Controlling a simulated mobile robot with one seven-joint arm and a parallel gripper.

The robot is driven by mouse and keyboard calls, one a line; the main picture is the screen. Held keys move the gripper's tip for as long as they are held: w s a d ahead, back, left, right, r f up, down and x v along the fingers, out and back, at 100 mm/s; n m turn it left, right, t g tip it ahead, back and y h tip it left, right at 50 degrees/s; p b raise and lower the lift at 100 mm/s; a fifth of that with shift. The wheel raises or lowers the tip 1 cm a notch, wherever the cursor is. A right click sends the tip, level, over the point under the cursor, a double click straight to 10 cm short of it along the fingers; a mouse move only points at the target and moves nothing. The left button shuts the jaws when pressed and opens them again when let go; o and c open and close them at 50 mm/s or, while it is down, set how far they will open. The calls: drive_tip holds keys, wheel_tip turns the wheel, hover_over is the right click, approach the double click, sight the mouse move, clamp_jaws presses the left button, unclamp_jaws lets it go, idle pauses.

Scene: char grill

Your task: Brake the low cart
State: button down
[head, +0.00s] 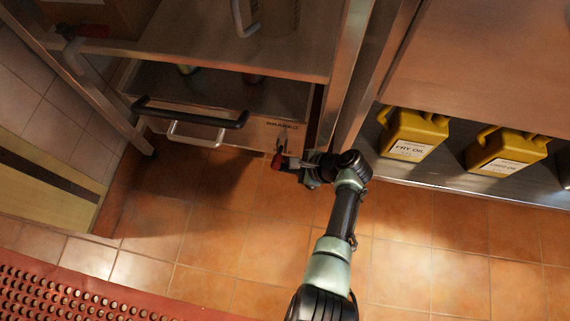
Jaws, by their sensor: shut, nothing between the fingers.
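The low cart (250,132) is a grey metal box on the lower level under the steel counter. A black bar handle (190,112) and a pale metal loop handle (195,138) show at its front. Small dark lettering, hard to read, is on the right of its front face. A small red piece (277,160) shows at the cart's lower right front corner, beside a dark upright part. My gripper (287,162) is shut and empty, with its tips at the red piece. I cannot tell whether they touch it. The cart's wheels are hidden.
A steel counter (300,45) overhangs the cart, with a leg close to its right side. Yellow oil jugs (412,133) stand on a low shelf at right. A red perforated mat (70,295) lies at lower left. The tiled floor (220,220) before the cart is clear.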

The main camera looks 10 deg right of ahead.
drive_tip(key=p+v, duration=0.7)
drive_tip(key=v, duration=0.5)
drive_tip(key=shift+s+d+r+p, duration=0.15)
drive_tip(key=shift+s+r+p, duration=0.05)
drive_tip(key=shift+p, duration=0.1)
